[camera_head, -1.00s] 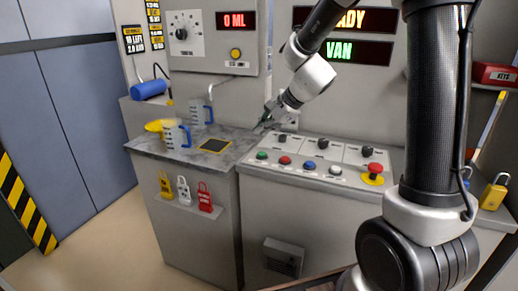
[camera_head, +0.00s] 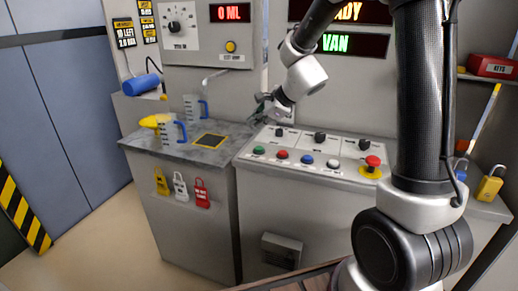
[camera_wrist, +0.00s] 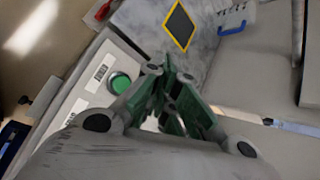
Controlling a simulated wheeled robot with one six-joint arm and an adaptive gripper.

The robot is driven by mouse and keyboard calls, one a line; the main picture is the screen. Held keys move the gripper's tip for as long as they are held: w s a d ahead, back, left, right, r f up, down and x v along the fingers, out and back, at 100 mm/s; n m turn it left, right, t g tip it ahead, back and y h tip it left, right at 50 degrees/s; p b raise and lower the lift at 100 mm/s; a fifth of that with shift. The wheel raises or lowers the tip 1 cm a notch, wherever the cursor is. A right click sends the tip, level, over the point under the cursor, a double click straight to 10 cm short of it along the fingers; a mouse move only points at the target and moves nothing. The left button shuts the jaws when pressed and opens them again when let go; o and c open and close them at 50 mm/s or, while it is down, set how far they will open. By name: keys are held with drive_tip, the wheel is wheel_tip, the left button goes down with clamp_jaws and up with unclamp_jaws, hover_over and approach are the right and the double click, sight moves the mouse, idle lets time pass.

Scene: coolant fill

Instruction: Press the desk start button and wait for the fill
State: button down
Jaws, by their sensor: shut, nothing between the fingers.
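The desk panel (camera_head: 300,172) carries a row of buttons. A green button (camera_head: 258,150) is at its left end, followed by red (camera_head: 282,154), blue (camera_head: 306,159) and pale (camera_head: 333,163) ones. The small labels are unreadable, so I cannot confirm which is start. My gripper (camera_head: 256,119) is over the back left of the panel, apart from the green button. In the wrist view my gripper's green fingers (camera_wrist: 167,68) are shut and empty, with the green button (camera_wrist: 121,83) to their left. The fill display (camera_head: 233,13) reads 0 ML.
A red emergency stop (camera_head: 372,163) sits at the panel's right. Two clear jugs with blue handles (camera_head: 172,133) (camera_head: 193,106) stand on the grey counter left of the panel, near a yellow-edged dark square (camera_head: 210,140). Lock tags hang on the counter front.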

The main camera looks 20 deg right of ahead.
sight(257, 149)
drive_tip(key=shift+f, duration=3.05)
drive_tip(key=shift+f, duration=0.15)
drive_tip(key=shift+f, duration=0.3)
drive_tip(key=shift+f, duration=0.5)
drive_tip(key=shift+r, duration=0.95)
drive_tip(key=shift+r, duration=2.5)
